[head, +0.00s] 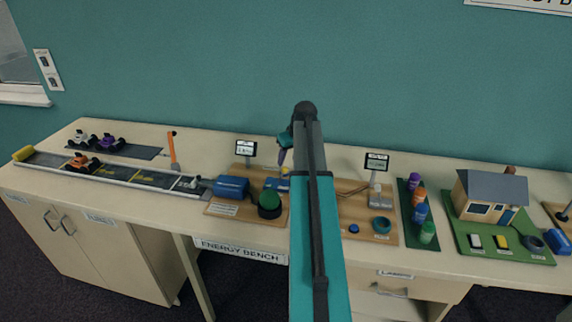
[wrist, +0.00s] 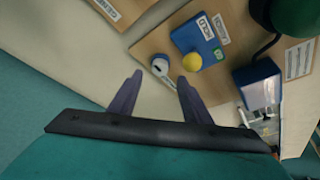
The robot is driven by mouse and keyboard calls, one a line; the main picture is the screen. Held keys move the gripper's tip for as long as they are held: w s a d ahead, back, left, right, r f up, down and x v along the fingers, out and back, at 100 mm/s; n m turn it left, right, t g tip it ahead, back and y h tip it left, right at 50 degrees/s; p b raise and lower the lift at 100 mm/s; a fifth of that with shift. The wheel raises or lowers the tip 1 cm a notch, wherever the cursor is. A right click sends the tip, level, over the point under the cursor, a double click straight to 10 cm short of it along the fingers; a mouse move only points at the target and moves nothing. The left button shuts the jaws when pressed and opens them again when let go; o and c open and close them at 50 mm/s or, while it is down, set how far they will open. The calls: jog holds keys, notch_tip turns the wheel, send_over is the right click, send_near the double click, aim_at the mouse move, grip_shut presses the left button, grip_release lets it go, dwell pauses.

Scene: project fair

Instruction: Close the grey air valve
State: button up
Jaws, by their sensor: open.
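In the wrist view a small pale grey round fitting with a dark mark on top (wrist: 160,67) sits on a wooden board, beside a blue box with a yellow knob. It looks like the grey air valve, but its handle position is too small to tell. My gripper (wrist: 160,77) is open and empty. Its two purple fingers point toward the fitting, which appears between the fingertips; I cannot tell the gap in depth. In the head view my gripper (head: 282,157) is over the back of the left board, and my arm hides the fitting.
The blue box (wrist: 197,35) with its yellow knob (wrist: 192,62) stands close to the right finger. A green wheel (head: 270,203) and small display (head: 246,149) are on the left board. Bottles (head: 420,212) and a model house (head: 492,198) stand to the right.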

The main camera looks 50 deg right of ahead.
jog(key=shift+p+x, duration=0.6)
jog(key=shift+x, duration=2.05)
jog(key=c, duration=1)
